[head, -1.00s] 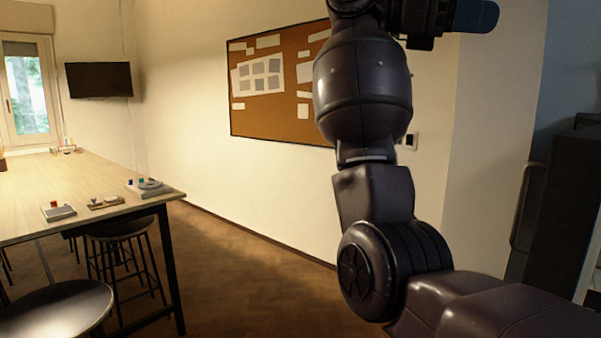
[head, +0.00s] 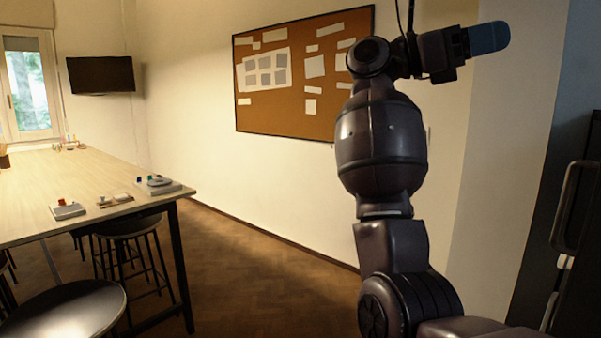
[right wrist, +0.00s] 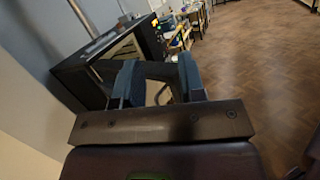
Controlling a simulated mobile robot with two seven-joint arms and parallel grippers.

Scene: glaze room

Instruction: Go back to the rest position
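My right arm rises on the right side of the head view, dark and bent, in front of the cream wall. Its gripper (head: 490,38) points right at the top, with blue finger pads seen side-on. In the right wrist view the two blue fingers of the right gripper (right wrist: 158,80) stand apart with nothing held between them. My left gripper is in neither view.
A long wooden table (head: 100,170) with small items stands at the left, stools (head: 70,310) beside it. A pinboard (head: 305,75) hangs behind my arm. A dark cabinet (right wrist: 85,75) stands near the right gripper. Floor (head: 255,265) is clear between table and wall.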

